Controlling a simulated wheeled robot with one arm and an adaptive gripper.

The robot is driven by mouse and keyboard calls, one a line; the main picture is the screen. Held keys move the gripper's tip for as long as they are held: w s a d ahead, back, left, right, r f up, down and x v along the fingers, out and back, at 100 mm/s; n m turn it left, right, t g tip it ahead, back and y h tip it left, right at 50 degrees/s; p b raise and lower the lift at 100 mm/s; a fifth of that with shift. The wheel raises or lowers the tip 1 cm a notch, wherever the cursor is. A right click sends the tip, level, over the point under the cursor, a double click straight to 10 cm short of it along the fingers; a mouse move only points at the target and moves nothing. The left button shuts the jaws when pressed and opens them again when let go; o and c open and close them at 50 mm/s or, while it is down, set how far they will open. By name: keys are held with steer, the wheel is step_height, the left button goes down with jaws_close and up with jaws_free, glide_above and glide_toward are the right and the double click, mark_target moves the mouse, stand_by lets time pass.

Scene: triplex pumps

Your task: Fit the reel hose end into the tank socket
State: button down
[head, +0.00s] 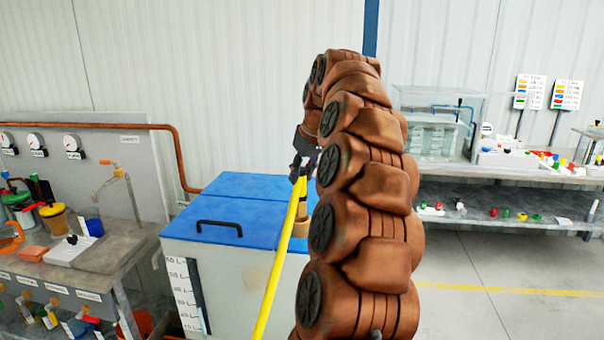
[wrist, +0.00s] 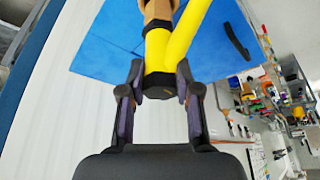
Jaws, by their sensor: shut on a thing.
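The yellow reel hose (head: 273,270) rises from the bottom of the head view to my gripper (head: 304,165). In the wrist view my gripper (wrist: 161,88) is shut on the black collar (wrist: 162,84) of the hose end. A short yellow piece (wrist: 157,48) runs from this collar to a tan fitting (wrist: 158,10), beside the longer hose. The grey tank (head: 235,262) stands below with a blue lid (head: 235,210). A tan fitting (head: 301,228) shows at the lid, partly behind the hose and my arm. Whether it is the socket, and whether the hose end touches it, I cannot tell.
A black handle (head: 219,227) stands up from the lid. A cluttered bench (head: 120,250) with a tap is at the left. A shelf table (head: 500,185) with small coloured parts is at the right. The floor at right is clear.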

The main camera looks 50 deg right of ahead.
mark_target(304, 186)
steer(key=shift+f+b, duration=0.35)
steer(key=shift+f, duration=0.2)
stand_by(0.4)
steer(key=shift+r, duration=0.25)
steer(key=shift+f+b, duration=1.6)
steer(key=shift+f, duration=0.7)
stand_by(1.8)
steer(key=c, duration=0.7)
jaws_free()
steer(key=shift+c, duration=0.2)
steer(key=v, duration=0.6)
steer(key=shift+s+r, duration=0.1)
steer(key=shift+r, duration=0.2)
steer(key=shift+s+r, duration=0.2)
steer(key=shift+r, duration=0.2)
